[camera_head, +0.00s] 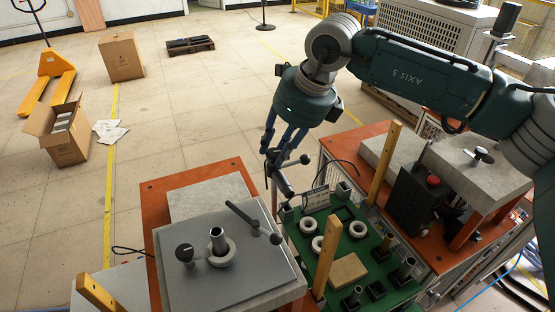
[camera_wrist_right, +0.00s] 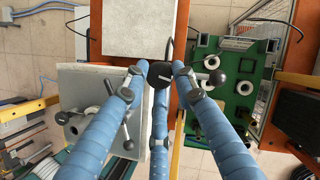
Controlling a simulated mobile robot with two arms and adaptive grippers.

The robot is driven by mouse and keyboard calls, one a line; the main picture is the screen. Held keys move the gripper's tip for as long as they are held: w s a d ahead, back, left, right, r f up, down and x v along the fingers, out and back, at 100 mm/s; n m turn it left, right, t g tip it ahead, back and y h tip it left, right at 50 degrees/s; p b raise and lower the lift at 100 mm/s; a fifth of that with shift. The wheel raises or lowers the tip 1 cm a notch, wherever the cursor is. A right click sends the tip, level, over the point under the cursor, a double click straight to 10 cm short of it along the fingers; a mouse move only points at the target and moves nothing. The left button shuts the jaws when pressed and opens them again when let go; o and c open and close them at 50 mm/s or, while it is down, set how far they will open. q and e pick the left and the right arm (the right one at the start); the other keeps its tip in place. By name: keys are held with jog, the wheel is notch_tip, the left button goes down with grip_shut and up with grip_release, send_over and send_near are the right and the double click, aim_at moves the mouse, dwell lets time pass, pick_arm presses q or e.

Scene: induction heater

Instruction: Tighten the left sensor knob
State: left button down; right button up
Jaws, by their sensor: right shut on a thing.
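A black round knob (camera_head: 184,252) stands on the grey plate (camera_head: 205,292) of the left unit, beside a ring with an upright metal cylinder (camera_head: 218,240). My right gripper (camera_head: 285,172) is to the right of and above that plate, apart from the knob. Its three blue fingers are closed in the right wrist view (camera_wrist_right: 160,78), around a dark round piece (camera_wrist_right: 160,72). The fingers partly hide this piece, and I cannot tell whether it is a knob. My left gripper is in no view.
A black lever rod (camera_head: 243,214) rises over the plate's right side. A green tray (camera_head: 325,205) with rings and small parts lies to the right. Yellow posts (camera_head: 328,255) and (camera_head: 385,165) stand around it. Another unit with a knob (camera_head: 482,154) is at the far right.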

jog(key=m+h+b, duration=0.1)
jog(key=m+b, duration=0.1)
jog(key=b, duration=0.2)
jog(key=m+t+b, duration=0.1)
jog(key=m+b, duration=0.2)
jog(key=b, duration=0.1)
jog(key=m+h+b, duration=0.1)
jog(key=m+b, duration=0.2)
jog(key=b, duration=0.1)
jog(key=shift+s+a+t+h, duration=0.15)
jog(key=shift+a+t+h, duration=0.15)
jog(key=shift+a+t, duration=0.1)
jog(key=m+h+b, duration=0.1)
jog(key=m+b, duration=0.1)
jog(key=m, duration=0.1)
jog(key=shift+r+m, duration=0.15)
jog(key=shift+m, duration=0.25)
jog(key=shift+a+r+m+h+b, duration=0.15)
jog(key=shift+m+h+b, duration=0.5)
jog(key=shift+m, duration=1.05)
jog(key=shift+h, duration=0.25)
jog(key=o, duration=1.2)
jog(key=shift+c, duration=0.2)
jog(key=v, duration=1.1)
jog(key=shift+r, duration=0.35)
